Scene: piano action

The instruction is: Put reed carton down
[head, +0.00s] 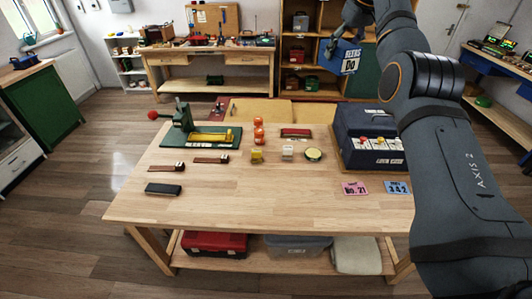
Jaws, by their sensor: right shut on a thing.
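The reed carton (341,58) is a blue box with a white label reading roughly "REEDS Do". It is tilted and held in the air at the upper right, beyond the far edge of the workbench as seen in the head view. My right gripper (334,44) is shut on it from above and to its right; the fingers are small and dark, partly hidden by the carton and my arm. My left gripper is not in view.
The wooden workbench (284,207) holds a green press (183,116), orange balls (258,131), small containers, and a dark case (371,122) at right. Pink (355,188) and blue (397,188) cards lie front right. The bench's front middle is clear. Shelves stand behind.

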